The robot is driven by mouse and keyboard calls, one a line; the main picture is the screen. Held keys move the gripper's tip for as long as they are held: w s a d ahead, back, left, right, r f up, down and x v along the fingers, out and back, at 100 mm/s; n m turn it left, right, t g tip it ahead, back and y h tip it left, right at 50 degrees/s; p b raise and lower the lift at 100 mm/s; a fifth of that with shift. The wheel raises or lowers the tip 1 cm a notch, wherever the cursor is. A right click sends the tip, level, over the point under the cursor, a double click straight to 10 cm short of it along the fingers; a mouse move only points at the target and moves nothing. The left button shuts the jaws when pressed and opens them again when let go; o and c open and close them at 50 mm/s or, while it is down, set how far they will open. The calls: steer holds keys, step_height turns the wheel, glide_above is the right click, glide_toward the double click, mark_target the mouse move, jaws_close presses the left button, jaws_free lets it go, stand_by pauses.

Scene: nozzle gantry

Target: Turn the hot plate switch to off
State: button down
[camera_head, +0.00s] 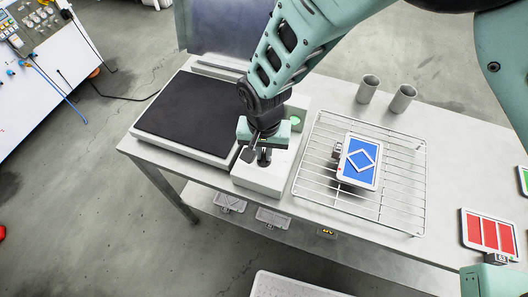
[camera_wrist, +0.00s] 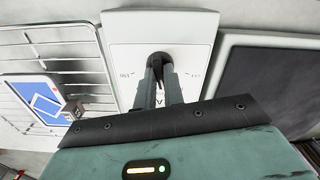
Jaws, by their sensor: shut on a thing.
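The hot plate (camera_head: 200,112) is a white unit with a flat black top, left of my gripper. A white switch box (camera_head: 262,180) stands against its right side, with a lit green lamp (camera_head: 295,120). In the wrist view, the box (camera_wrist: 128,24) carries a dark switch knob (camera_wrist: 159,60) with small markings on either side, too small to read surely. My gripper (camera_head: 258,157) points down over the box. In the wrist view my gripper (camera_wrist: 161,82) is shut on the knob, one finger on each side. The fingers hide part of the knob.
A wire rack (camera_head: 405,205) right of the box holds a blue-faced panel (camera_head: 359,162). Two grey cups (camera_head: 385,95) stand behind it. A red-striped panel (camera_head: 489,233) lies at the table's right. The table's front edge is close to the box.

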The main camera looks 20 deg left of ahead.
mark_target(264, 155)
steer(key=n+b, duration=0.2)
steer(key=n, duration=0.3)
steer(key=shift+n+b, duration=0.3)
steer(key=n+b, duration=0.1)
steer(key=n, duration=0.4)
steer(key=shift+b, duration=0.3)
steer(key=shift+r, duration=0.1)
steer(key=c, duration=1.5)
jaws_free()
step_height(264, 155, up, 17)
steer(key=b, duration=0.3)
steer(key=shift+r, duration=0.2)
steer(key=shift+d, duration=0.1)
